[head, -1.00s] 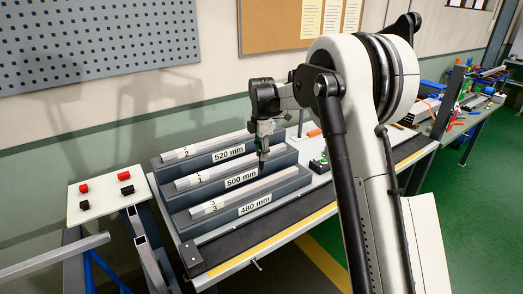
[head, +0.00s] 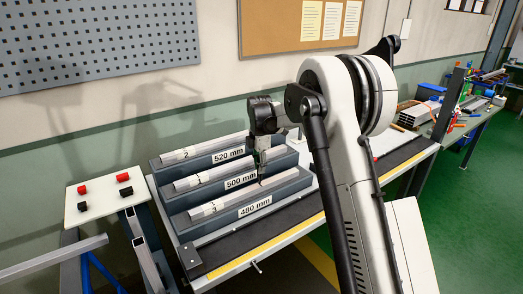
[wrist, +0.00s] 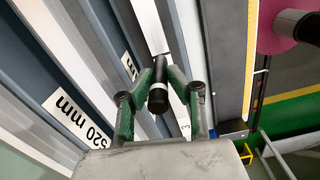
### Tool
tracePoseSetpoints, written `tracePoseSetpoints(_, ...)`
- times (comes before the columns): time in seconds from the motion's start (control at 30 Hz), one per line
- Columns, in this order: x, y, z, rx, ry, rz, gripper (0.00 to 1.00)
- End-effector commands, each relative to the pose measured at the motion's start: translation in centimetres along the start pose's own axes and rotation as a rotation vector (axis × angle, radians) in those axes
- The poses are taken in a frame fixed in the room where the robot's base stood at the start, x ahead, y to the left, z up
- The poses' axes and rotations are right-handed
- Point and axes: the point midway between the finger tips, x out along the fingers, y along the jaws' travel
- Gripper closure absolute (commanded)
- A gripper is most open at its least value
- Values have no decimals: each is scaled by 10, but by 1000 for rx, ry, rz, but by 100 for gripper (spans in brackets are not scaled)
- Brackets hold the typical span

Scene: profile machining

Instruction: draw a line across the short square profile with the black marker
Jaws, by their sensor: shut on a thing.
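The short square profile (head: 222,203), a pale bar numbered 3, lies in the front, lowest step of the dark stepped holder, above the 480 mm label. It also shows in the wrist view (wrist: 149,25), partly hidden by my gripper. My gripper (head: 263,152) is above the stepped holder, toward the right part of the front rows. In the wrist view my gripper (wrist: 160,97) is shut on the black marker (wrist: 158,98), a dark cylinder with a pale band. The marker points down toward the profile. I cannot tell whether its tip touches.
The 500 mm profile (head: 205,176) and 520 mm profile (head: 205,147) lie in the steps behind. A button panel (head: 103,197) stands at the left. A dark strip (head: 236,250) with a yellow edge runs along the table front.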

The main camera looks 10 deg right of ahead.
Motion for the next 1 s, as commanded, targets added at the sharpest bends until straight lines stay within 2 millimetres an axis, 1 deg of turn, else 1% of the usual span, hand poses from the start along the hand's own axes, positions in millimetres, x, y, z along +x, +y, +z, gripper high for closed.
tracePoseSetpoints(0.03, 3, -5, 1, 0, 0, 0, 100)
tracePoseSetpoints(0.13, 2, -14, 1, -2, 0, 0, 100)
tracePoseSetpoints(0.2, -6, -13, 1, -2, 0, 0, 100)
tracePoseSetpoints(0.27, -23, -14, 0, -2, 0, 0, 100)
tracePoseSetpoints(0.37, -30, -13, 0, -2, 0, 0, 100)
tracePoseSetpoints(0.8, -69, -13, 0, -3, 0, 0, 100)
tracePoseSetpoints(1.0, -80, -13, -1, -4, 0, 0, 100)
